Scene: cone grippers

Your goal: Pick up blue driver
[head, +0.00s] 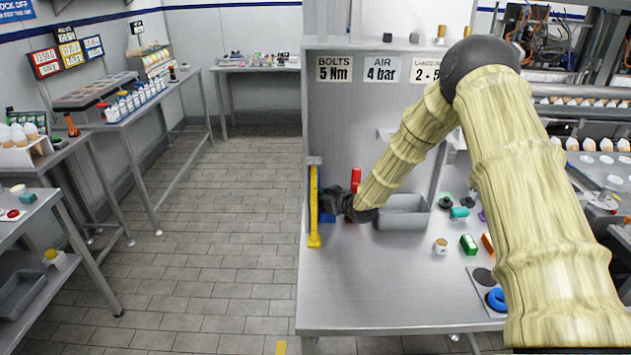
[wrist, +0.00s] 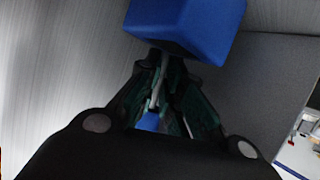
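My gripper (head: 340,204) is low at the left end of the steel bench, right beside a blue thing (head: 327,218), which is mostly hidden by the gripper and arm. In the wrist view a blue block-shaped body (wrist: 188,28) fills the top, just past the fingertips of my gripper (wrist: 162,70). The dark fingers slant close together. A thin grey piece shows between them, and a small blue patch (wrist: 149,121) shows lower in the gap. I take the blue body to be the blue driver, but its full shape is cut off. I cannot tell whether the fingers grip it.
A yellow upright bar (head: 314,208) stands just left of my gripper at the bench edge. A red object (head: 356,179) is close behind it, and a grey bin (head: 403,214) is to the right. The bench's front left (head: 360,290) is clear.

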